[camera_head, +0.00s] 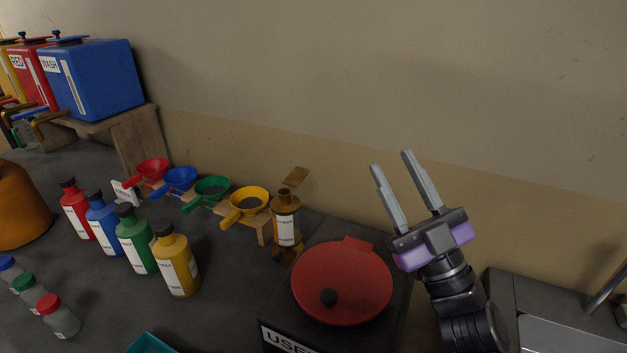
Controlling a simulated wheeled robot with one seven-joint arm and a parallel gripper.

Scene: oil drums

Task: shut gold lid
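A gold square lid (296,177) stands tilted above the neck of a brown bottle (284,232) with a white label, right of the funnels. The lid is raised and the bottle's mouth shows below it. The join between lid and bottle is too small to make out. My gripper (391,160) is to the right of the lid, apart from it, with its two fingers pointing up. The fingers are spread and nothing is between them.
A red round lid (342,283) with a black knob covers a dark box below my gripper. Colored funnels (247,203) on a wooden rack stand left of the brown bottle. Capped bottles (175,262) stand further left. The wall (450,90) rises behind.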

